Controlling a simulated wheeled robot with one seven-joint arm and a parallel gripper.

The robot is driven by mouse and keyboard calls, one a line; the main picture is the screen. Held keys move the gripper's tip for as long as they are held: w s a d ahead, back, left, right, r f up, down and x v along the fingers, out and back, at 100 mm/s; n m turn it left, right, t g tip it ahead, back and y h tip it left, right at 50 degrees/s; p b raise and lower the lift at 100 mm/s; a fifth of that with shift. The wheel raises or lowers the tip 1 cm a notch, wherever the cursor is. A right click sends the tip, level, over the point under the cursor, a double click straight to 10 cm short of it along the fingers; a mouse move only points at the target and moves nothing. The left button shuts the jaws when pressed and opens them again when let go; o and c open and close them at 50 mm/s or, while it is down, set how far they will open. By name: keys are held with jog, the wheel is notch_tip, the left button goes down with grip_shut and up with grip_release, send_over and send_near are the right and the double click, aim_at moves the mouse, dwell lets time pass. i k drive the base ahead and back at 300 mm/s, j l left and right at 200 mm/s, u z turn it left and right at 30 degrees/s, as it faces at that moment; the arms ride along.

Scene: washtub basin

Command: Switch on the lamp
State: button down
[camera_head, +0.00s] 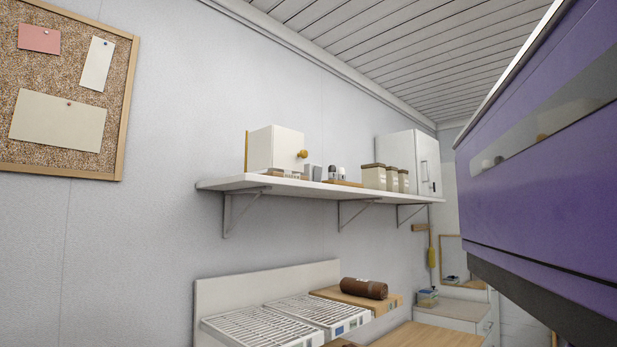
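I cannot make out a lamp or a lamp switch in the head view. My gripper is not in view. I cannot tell where either one is from this frame.
A white wall shelf (215,184) carries a white box with a brass knob (274,149), several canisters (374,177) and a white cabinet (400,157). A large purple cabinet-like body (545,220) fills the right side, close to me.

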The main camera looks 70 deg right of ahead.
aim_at(317, 171)
jog(key=z, duration=1.65)
